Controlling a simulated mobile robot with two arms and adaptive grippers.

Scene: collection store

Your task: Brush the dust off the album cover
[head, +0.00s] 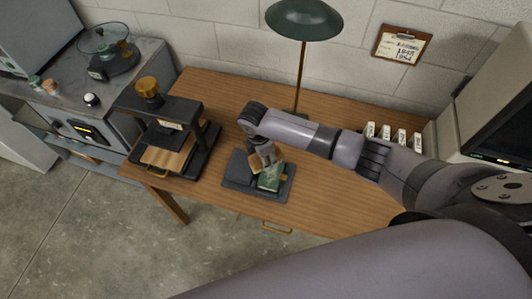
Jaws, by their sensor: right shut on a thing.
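The album (269,179) has a green cover and lies on a dark grey pad (236,178) on the wooden desk. My right gripper (262,160) is just above the album's far left part, pointing down. It is shut on a small tan thing (254,164), which looks like the brush. The fingers partly hide it, and I cannot tell whether it touches the cover. Dust on the cover is too small to make out. My left gripper is not in view.
A black press-like stand (160,125) with a brass knob stands on the desk's left. A green lamp (304,20) stands behind my arm. Small white labelled blocks (393,134) and a monitor (505,110) are at the right. The desk's front is clear.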

